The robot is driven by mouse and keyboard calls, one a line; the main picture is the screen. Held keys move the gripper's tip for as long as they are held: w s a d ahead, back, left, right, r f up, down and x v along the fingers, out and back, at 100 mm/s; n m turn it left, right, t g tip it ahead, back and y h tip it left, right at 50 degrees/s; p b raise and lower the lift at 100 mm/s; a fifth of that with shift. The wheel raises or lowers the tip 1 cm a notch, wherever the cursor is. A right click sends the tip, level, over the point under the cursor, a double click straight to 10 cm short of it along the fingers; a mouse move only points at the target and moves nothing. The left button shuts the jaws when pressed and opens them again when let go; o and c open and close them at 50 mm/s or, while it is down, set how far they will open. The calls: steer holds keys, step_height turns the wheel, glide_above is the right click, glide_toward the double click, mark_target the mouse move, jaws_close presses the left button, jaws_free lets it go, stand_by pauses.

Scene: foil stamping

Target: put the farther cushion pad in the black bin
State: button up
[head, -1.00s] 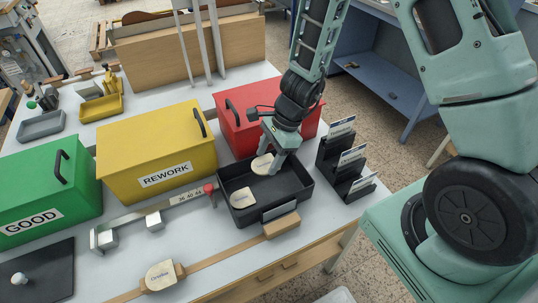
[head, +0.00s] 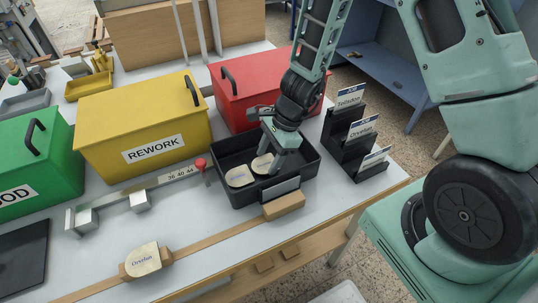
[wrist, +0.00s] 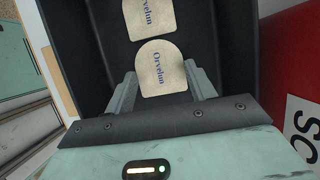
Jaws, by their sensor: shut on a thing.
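My gripper (head: 273,160) is shut on a cream cushion pad (head: 262,164) with a rounded end, inside the black bin (head: 298,183). In the wrist view the held pad (wrist: 163,72), printed "Orvelun", sits between both fingers. A second cream pad (head: 239,177) lies in the bin just left of the held one; it also shows in the wrist view (wrist: 147,18). A third pad (head: 143,260) lies on a wooden block at the front of the table. I cannot tell whether the held pad touches the bin floor.
A red lidded box (head: 235,100) stands behind the bin, a yellow REWORK box (head: 135,120) to its left, and a green box (head: 30,160) farther left. A black card rack (head: 352,150) stands right of the bin. A metal rail with a red knob (head: 201,163) lies left.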

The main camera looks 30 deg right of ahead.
steer(key=shift+f, duration=0.15)
steer(key=o, duration=1)
step_height(320, 180, up, 10)
steer(key=p, duration=0.9)
